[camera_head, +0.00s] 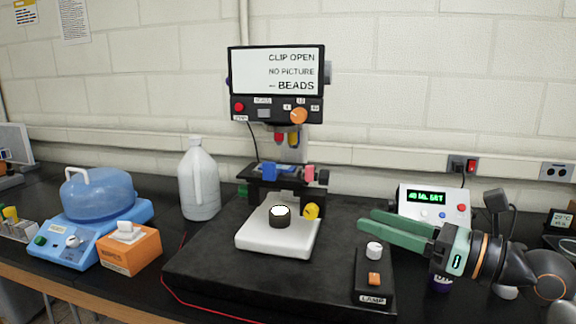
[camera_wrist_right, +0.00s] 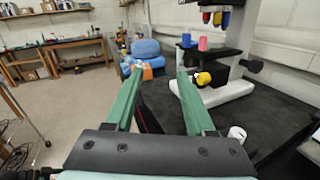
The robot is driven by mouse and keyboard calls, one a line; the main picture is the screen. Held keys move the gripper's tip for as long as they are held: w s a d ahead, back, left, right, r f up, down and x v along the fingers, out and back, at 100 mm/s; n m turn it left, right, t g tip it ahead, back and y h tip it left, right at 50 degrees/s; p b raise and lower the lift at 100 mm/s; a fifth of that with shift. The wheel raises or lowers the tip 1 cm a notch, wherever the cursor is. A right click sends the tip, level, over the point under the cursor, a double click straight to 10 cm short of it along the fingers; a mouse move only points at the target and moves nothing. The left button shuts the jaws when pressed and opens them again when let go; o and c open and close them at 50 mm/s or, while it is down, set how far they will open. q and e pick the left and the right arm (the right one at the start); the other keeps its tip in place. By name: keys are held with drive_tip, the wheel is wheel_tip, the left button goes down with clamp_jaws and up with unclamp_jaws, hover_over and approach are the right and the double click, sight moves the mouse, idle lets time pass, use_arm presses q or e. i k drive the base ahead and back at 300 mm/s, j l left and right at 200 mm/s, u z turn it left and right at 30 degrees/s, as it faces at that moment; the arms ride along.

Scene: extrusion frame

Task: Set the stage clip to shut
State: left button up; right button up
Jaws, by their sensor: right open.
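The microscope stage (camera_head: 256,188) is a dark platform below the lenses. A blue piece (camera_head: 269,172) and a pink piece (camera_head: 309,173) stand on it; I cannot tell which belongs to the stage clip. Both also show in the right wrist view, the blue piece (camera_wrist_right: 186,40) left of the pink piece (camera_wrist_right: 203,43). The microscope's screen (camera_head: 278,73) reads "CLIP OPEN", "NO PICTURE" and "BEADS". My right gripper (camera_head: 366,221) has green fingers, open and empty, right of the microscope and apart from the stage. It shows in the wrist view too (camera_wrist_right: 160,74). My left gripper is out of view.
The white microscope base (camera_head: 270,243) carries a yellow knob (camera_head: 311,211). A lamp box (camera_head: 375,287) with a white knob stands near my right gripper. A white jug (camera_head: 199,180), orange box (camera_head: 130,250) and blue-lidded device (camera_head: 98,194) stand left.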

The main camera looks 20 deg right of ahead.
sight(308, 174)
drive_tip(key=i+u, duration=0.1)
drive_tip(key=i, duration=0.8)
